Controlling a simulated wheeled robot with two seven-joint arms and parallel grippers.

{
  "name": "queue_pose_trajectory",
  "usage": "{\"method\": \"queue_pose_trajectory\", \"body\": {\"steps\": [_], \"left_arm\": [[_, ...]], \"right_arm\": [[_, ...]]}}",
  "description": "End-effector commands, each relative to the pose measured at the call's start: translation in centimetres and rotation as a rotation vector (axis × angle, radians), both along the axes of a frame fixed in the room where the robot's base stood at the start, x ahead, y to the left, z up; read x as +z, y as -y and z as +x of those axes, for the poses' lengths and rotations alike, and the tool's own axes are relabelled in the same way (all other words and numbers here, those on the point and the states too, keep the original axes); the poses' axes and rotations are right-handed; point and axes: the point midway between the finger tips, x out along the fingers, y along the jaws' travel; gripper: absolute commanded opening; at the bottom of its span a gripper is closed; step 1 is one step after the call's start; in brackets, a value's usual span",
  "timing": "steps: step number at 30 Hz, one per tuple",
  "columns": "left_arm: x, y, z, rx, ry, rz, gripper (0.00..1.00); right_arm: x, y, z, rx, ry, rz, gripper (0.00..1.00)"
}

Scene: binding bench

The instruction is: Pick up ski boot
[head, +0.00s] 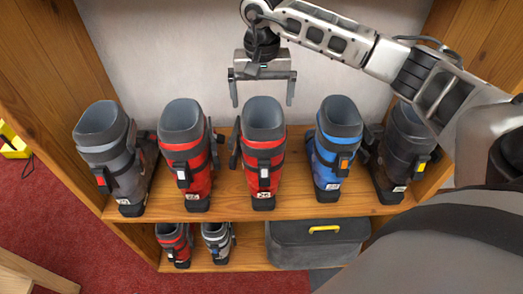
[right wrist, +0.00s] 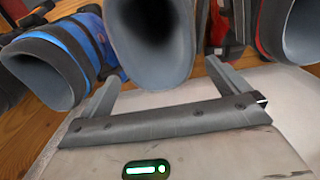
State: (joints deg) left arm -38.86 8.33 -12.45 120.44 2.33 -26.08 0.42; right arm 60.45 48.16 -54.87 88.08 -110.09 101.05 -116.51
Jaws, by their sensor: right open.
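Several ski boots stand upright in a row on the upper wooden shelf in the head view: a grey one (head: 120,160) at the left, a red one (head: 186,155), a red one (head: 262,160) in the middle, a blue one (head: 333,150) and a dark grey one (head: 402,155) at the right. My right gripper (head: 262,103) is open and empty, above and behind the middle red boot. In the right wrist view, the open cuff of a boot (right wrist: 178,70) lies just beyond my gripper's fingers (right wrist: 165,88), with the blue boot (right wrist: 55,60) to its left. My left gripper is not in view.
The lower shelf (head: 250,240) holds a red boot (head: 175,245), a grey boot (head: 217,242) and a dark case (head: 318,248) with a yellow handle. Wooden side walls (head: 75,90) flank the row. A yellow object (head: 14,142) lies at the far left.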

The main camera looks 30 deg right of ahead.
Motion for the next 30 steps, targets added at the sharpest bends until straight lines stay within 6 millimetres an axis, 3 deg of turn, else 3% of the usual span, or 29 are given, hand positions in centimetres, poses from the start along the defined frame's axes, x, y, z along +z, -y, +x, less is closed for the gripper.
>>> {"method": "queue_pose_trajectory", "body": {"steps": [5,15,23,26,30], "left_arm": [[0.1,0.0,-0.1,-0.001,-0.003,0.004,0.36],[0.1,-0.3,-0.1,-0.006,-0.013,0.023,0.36],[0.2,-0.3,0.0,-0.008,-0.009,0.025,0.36],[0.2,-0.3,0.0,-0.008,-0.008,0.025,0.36],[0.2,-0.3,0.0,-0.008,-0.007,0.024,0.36]], "right_arm": [[-1.2,-0.1,-0.1,0.001,-0.001,0.002,1.00],[-5.6,-0.2,-0.5,0.000,0.000,0.002,1.00],[-6.0,-0.2,-0.5,0.000,0.002,0.003,1.00],[-6.0,-0.2,-0.5,0.000,0.002,0.003,0.78],[-6.0,-0.2,-0.5,0.000,0.002,0.003,0.39]]}}
